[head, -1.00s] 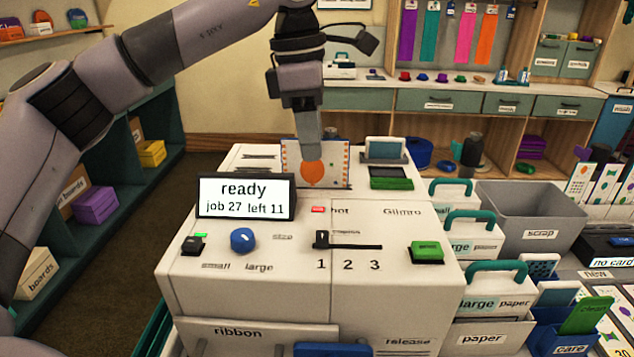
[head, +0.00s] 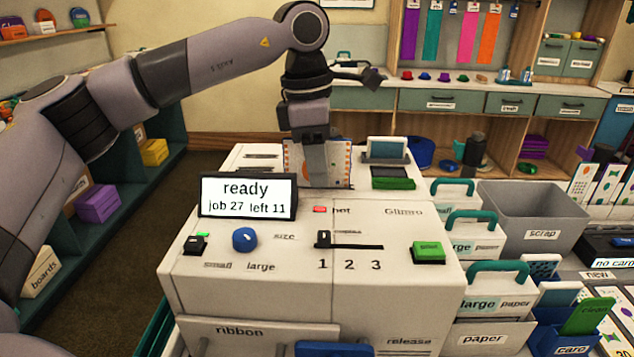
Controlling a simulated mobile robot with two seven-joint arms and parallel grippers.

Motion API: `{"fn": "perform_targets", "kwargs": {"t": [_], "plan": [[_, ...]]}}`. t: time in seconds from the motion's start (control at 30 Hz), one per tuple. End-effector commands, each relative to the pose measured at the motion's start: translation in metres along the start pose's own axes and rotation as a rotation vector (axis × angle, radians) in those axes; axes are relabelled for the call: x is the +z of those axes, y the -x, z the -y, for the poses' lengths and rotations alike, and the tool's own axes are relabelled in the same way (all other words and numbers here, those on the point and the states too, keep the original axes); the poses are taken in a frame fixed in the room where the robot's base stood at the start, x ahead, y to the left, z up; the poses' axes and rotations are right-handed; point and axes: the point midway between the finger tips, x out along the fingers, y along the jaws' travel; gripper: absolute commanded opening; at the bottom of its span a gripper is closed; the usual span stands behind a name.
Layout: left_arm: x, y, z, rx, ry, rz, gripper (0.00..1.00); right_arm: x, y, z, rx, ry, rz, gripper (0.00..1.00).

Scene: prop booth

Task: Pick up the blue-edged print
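The print (head: 294,161) is a pale sheet with a blue edge and small coloured marks along its side. It stands upright at the back of the white printer (head: 420,285). My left gripper (head: 316,184) points straight down in front of the print and covers its middle, including most of an orange shape on it. The fingers look edge-on, so I cannot tell whether they are open or shut, or whether they touch the print. My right gripper is not in view.
The printer's display (head: 247,196) reads "ready, job 27 left 11" and stands just left of the gripper. A green block (head: 393,184) lies right of the print. Paper boxes (head: 497,292) and a grey scrap bin (head: 535,225) stand to the right.

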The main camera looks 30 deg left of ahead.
Motion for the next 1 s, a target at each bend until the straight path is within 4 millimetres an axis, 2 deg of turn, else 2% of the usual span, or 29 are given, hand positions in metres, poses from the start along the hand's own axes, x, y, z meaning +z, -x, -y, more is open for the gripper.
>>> {"fn": "perform_targets", "kwargs": {"t": [0.33, 0.37, 0.4, 0.47, 0.83, 1.0], "plan": [[-0.0003, -0.0012, 0.0000, 0.000, 0.000, 0.000, 0.34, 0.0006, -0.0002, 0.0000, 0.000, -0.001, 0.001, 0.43], [-0.0003, -0.0012, 0.0000, 0.000, 0.000, 0.000, 0.31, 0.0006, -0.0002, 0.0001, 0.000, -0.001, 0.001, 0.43], [-0.0003, -0.0012, 0.0000, 0.000, 0.000, 0.000, 0.18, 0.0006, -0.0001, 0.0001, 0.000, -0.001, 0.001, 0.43], [-0.0003, -0.0012, 0.0000, 0.000, 0.000, 0.000, 0.00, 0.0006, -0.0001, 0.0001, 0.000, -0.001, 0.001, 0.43], [-0.0002, -0.0004, 0.0000, 0.001, 0.000, 0.000, 0.00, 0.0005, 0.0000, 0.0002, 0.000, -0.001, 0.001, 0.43], [0.0007, 0.0058, -0.0001, 0.002, 0.000, 0.001, 0.00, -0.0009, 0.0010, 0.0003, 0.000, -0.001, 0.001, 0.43]]}}
